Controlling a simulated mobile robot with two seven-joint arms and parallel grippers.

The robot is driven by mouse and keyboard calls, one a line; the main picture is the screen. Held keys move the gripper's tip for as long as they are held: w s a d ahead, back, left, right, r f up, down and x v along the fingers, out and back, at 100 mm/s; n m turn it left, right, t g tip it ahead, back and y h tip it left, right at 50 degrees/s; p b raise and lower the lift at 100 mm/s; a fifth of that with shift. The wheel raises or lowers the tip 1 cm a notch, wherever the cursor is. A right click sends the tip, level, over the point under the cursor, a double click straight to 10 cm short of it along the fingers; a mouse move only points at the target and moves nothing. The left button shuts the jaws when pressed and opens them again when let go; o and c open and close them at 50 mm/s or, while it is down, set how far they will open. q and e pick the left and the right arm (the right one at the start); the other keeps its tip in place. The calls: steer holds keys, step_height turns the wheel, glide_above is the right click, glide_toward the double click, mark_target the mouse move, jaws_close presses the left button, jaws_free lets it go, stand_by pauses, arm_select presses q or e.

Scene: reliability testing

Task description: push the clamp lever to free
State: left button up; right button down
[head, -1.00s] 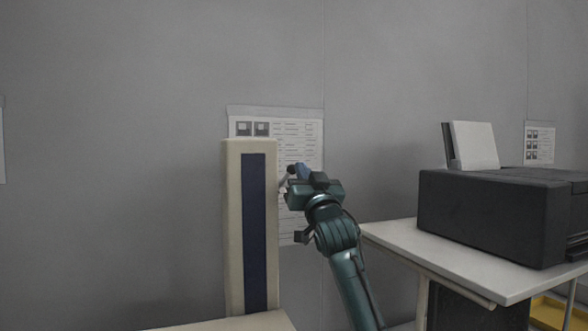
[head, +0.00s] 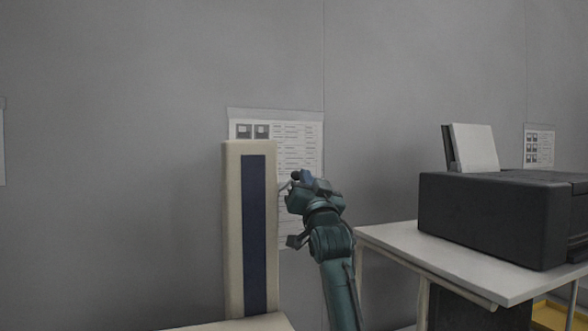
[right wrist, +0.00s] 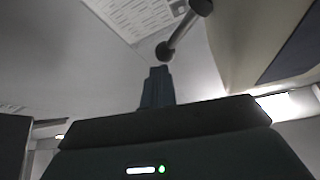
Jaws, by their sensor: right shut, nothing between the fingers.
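The clamp lever (right wrist: 182,34) is a grey rod with a dark ball at each end, seen at the top of the right wrist view. In the head view only a small pale piece of it (head: 284,187) shows, beside the cream column (head: 235,230) with a dark blue strip. My right gripper (right wrist: 157,73) is shut and empty, with its fingertips just below the lever's lower ball. I cannot tell whether they touch. In the head view this gripper (head: 306,177) is right of the column's upper part and hides much of the lever. My left gripper is not in view.
A printed sheet (head: 298,134) hangs on the grey wall behind the column. At the right a white table (head: 412,246) carries a black printer (head: 490,215). A pale surface (head: 245,323) lies at the column's foot. The space left of the column is clear.

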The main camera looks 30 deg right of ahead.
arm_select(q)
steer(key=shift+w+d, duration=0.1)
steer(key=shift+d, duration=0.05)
arm_select(e)
steer(key=shift+d+f+m+g+h, duration=0.15)
steer(key=shift+f+m+g+h, duration=0.3)
steer(key=shift+m, duration=0.5)
steer(key=shift+d+f+m+g+h, duration=0.1)
steer(key=shift+f+m+g+h, duration=0.3)
steer(key=shift+m, duration=0.55)
arm_select(q)
steer(key=shift+b, duration=0.35)
arm_select(e)
steer(key=shift+d+f, duration=0.1)
steer(key=shift+f, duration=0.75)
stand_by(2.0)
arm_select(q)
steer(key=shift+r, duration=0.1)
arm_select(e)
steer(key=shift+r, duration=0.15)
stand_by(0.3)
